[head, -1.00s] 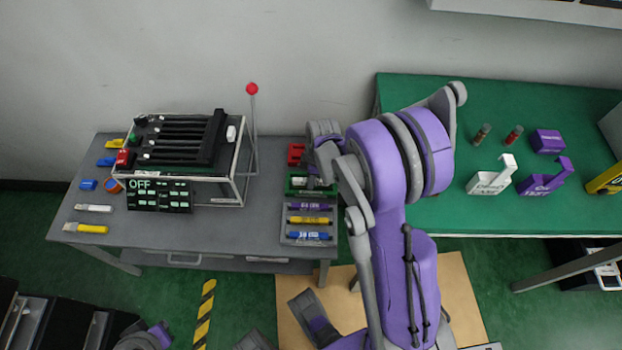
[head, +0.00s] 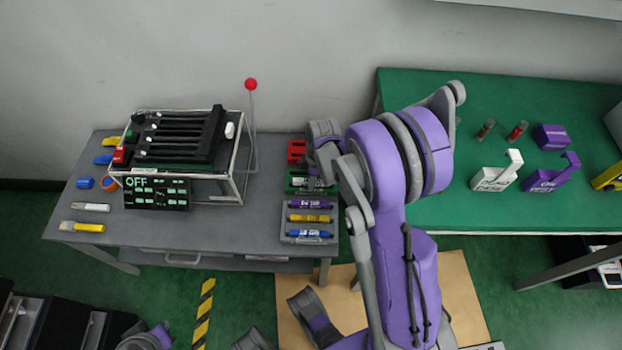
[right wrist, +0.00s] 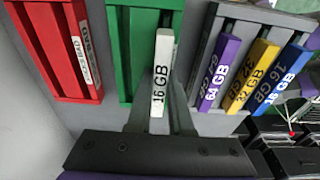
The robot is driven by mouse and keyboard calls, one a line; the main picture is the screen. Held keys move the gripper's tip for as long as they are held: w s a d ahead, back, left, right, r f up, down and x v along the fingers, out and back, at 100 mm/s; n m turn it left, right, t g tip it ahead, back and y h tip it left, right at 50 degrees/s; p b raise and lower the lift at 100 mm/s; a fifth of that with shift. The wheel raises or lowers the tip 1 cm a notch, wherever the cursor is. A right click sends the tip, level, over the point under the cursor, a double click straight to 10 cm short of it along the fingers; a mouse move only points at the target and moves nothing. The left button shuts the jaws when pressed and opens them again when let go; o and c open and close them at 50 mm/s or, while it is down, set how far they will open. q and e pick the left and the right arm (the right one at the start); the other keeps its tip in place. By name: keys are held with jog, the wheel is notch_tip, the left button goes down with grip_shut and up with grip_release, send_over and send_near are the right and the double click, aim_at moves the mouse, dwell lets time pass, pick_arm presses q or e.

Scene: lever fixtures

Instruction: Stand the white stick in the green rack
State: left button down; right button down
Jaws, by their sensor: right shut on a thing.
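The white stick (right wrist: 162,68), marked 16 GB, is between the fingers of my right gripper (right wrist: 160,112), which is shut on it. In the right wrist view it overlaps the right part of the green rack (right wrist: 124,58). I cannot tell whether its far end is inside a slot or above it. In the head view the green rack (head: 296,190) sits near the table's right edge, partly covered by my right arm. A small pale part of the white stick (head: 313,183) shows there. My left gripper's fingers do not show.
A red rack (right wrist: 66,50) stands beside the green one, opposite a grey rack (head: 287,236) with purple, yellow and blue sticks. A lever fixture (head: 180,150) with an OFF display stands at the left. A green table (head: 480,210) is at the right.

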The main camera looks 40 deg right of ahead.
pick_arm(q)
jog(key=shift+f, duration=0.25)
pick_arm(e)
jog(key=shift+f, duration=0.25)
jog(key=c, duration=0.7)
grip_release()
jog(key=shift+c, duration=0.2)
jog(key=shift+r, duration=0.1)
pick_arm(q)
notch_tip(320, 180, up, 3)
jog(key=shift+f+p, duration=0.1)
jog(key=shift+p, duration=1.05)
pick_arm(e)
notch_tip(320, 180, up, 11)
jog(key=d, duration=0.1)
jog(key=shift+s+f, duration=0.2)
jog(key=shift+s, duration=0.25)
